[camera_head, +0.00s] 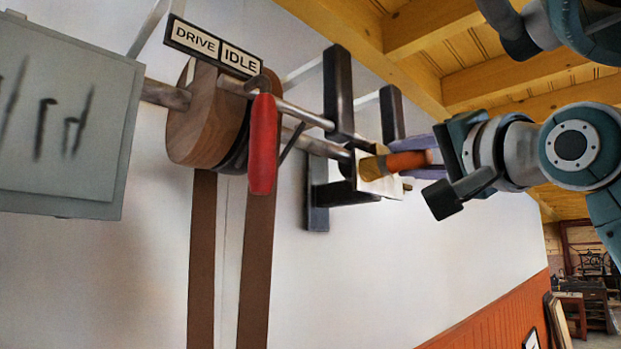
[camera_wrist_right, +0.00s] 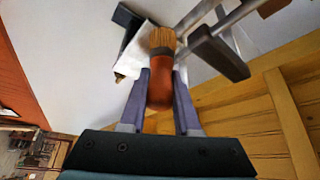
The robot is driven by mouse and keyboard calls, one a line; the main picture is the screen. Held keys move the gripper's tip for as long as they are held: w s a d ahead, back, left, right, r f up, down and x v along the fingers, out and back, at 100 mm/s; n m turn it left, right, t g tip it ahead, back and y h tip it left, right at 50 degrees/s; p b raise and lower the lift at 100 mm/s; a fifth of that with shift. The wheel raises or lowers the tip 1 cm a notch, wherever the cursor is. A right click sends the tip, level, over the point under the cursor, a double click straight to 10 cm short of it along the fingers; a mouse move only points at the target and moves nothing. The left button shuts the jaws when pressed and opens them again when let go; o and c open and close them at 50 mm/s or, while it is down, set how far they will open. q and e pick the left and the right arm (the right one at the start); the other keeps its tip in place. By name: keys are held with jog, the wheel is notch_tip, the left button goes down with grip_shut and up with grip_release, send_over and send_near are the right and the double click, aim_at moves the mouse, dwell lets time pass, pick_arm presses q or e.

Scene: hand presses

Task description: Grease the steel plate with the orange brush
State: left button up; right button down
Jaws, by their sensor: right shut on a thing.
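My right gripper (camera_head: 425,160) is shut on the orange handle of the brush (camera_head: 408,161). In the right wrist view the orange handle (camera_wrist_right: 161,84) stands between the two purple fingers, with its tan bristles (camera_wrist_right: 162,39) pointing away from the gripper. The bristle end is in front of a small pale plate (camera_head: 388,187) on dark brackets by the shaft; the pale plate also shows in the right wrist view (camera_wrist_right: 133,58). I cannot tell whether bristles and plate touch, or whether this plate is the steel one. My left gripper is out of view.
A wooden pulley (camera_head: 205,120) with brown belts hangs left of the brush. A red-handled lever (camera_head: 263,145) hangs beside it, under a DRIVE/IDLE sign (camera_head: 213,46). A grey panel (camera_head: 70,190) with dark strokes is at the far left. Dark brackets (camera_head: 338,95) crowd the brush.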

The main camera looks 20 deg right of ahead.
jog(key=shift+w+a, duration=0.25)
jog(key=shift+w, duration=0.4)
jog(key=shift+w+d, duration=0.3)
jog(key=shift+d, duration=0.55)
jog(key=shift+w+d, duration=0.3)
jog(key=shift+d, duration=0.55)
jog(key=shift+w+d+b, duration=0.5)
jog(key=shift+w+d, duration=1.6)
jog(key=shift+d, duration=2.7)
jog(key=shift+s+a+p, duration=0.15)
jog(key=shift+s+a, duration=0.55)
jog(key=shift+a, duration=1.05)
jog(key=shift+s+a+p, duration=0.2)
jog(key=shift+s+a, duration=0.55)
jog(key=shift+a, duration=1.05)
jog(key=shift+s+a+p, duration=0.15)
jog(key=shift+s+a, duration=0.55)
jog(key=shift+a, duration=1.05)
jog(key=shift+s+a, duration=0.35)
jog(key=shift+a, duration=0.3)
jog(key=shift+s+a, duration=0.3)
jog(key=shift+a, duration=0.3)
jog(key=shift+r, duration=0.4)
jog(key=shift+w+d, duration=0.1)
jog(key=w+d+b, duration=0.1)
jog(key=w+d, duration=0.4)
jog(key=d, duration=0.8)
jog(key=shift+w, duration=0.15)
